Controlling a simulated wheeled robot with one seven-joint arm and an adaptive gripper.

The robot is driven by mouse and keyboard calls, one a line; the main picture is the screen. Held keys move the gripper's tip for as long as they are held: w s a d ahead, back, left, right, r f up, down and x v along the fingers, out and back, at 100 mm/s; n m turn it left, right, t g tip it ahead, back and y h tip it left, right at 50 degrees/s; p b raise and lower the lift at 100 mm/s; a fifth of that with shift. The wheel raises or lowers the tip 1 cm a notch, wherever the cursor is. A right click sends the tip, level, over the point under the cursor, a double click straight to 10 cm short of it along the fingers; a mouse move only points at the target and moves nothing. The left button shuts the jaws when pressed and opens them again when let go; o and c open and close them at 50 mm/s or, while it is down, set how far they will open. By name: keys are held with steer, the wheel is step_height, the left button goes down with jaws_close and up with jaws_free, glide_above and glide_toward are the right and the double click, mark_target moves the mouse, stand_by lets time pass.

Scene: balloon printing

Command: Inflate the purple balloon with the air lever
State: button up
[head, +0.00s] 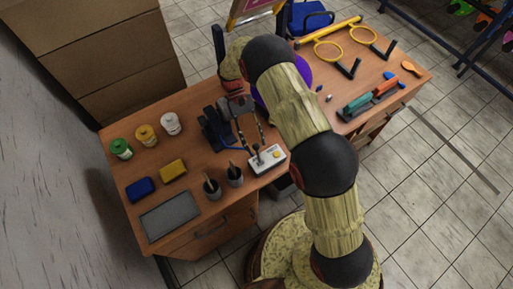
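The purple balloon (304,72) is mostly hidden behind my arm; slivers of it show on both sides of the arm. A white control box (270,163) with a yellow button and an upright dark air lever (256,150) sits near the table's front edge. My gripper (252,142) points down just above and behind the lever. Its two thin fingers look spread apart, with nothing seen between them. Whether a finger touches the lever cannot be told.
Two dark cups (235,175) with sticks stand left of the box. Paint jars (146,135), sponges (173,170) and a grey pad (170,215) fill the left. A yellow ring frame (328,32) and tools (372,95) lie right.

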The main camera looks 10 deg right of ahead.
steer(key=v, duration=0.8)
steer(key=shift+w, duration=0.15)
